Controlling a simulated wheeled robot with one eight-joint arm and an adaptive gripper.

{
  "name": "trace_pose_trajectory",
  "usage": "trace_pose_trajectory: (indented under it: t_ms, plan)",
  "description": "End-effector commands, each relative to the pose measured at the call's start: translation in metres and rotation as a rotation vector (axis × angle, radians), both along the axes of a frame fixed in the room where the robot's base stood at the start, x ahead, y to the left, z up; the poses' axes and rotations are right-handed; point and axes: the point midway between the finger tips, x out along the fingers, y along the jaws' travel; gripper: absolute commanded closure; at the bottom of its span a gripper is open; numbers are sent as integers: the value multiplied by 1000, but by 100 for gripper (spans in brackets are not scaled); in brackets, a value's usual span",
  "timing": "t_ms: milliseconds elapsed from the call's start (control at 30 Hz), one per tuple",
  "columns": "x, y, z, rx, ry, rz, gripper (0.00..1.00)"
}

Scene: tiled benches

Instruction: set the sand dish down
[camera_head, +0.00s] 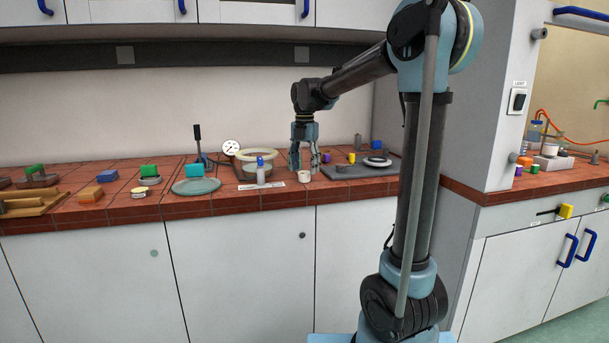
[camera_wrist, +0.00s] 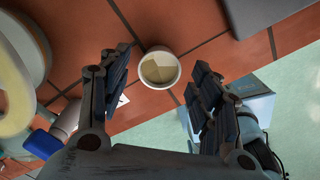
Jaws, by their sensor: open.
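The sand dish is a small white round dish (camera_head: 304,175) standing upright on the red tiled bench (camera_head: 228,204), near its front edge. The wrist view shows the dish (camera_wrist: 160,56) from above, with pale tan sand in it in differently shaded sectors. My gripper (camera_head: 302,166) points down over the dish and is open. In the wrist view its fingers lie either side of the dish, with visible gaps and no contact to be seen.
A large pot with a cream rim (camera_head: 259,155) and a blue-capped bottle (camera_head: 261,171) stand just left of my gripper. A dark grey slab (camera_head: 352,171) lies to the right. A white label (camera_head: 262,186) lies in front. Bare tile surrounds the dish.

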Motion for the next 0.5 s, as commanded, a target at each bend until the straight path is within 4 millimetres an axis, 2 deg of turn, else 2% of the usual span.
trace_pose_trajectory:
  t_ms: [100,300,500]
  plan:
    - [0,0,24,0,0,0,42]
    - [0,-1,59,0,0,-1,42]
    - [0,-1,82,0,0,-1,42]
